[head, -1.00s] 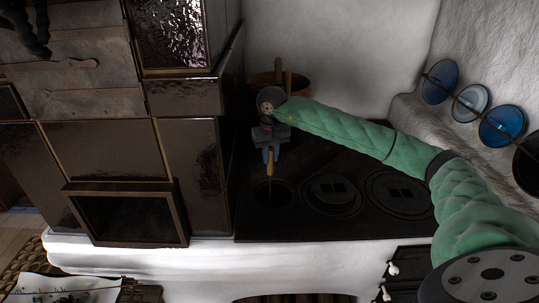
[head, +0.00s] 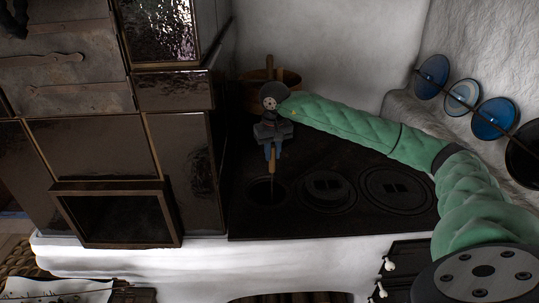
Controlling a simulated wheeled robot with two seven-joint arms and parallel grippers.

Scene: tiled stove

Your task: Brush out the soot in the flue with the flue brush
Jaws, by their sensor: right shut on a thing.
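My right gripper (head: 272,151) is shut on the wooden handle of the flue brush (head: 272,164). It holds the brush upright above the left part of the black stove plate. The brush's thin rod points down into a dark round opening (head: 258,190) in the plate. The brush's lower end is hidden in the dark, and no soot can be made out there. My left gripper does not show clearly anywhere.
Two round covers (head: 327,190) (head: 396,190) lie on the plate to the right. A brown wooden tub (head: 288,81) stands behind the gripper. Dark tiled walls with a framed opening (head: 115,218) rise at left. Blue discs (head: 432,75) hang on the right wall.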

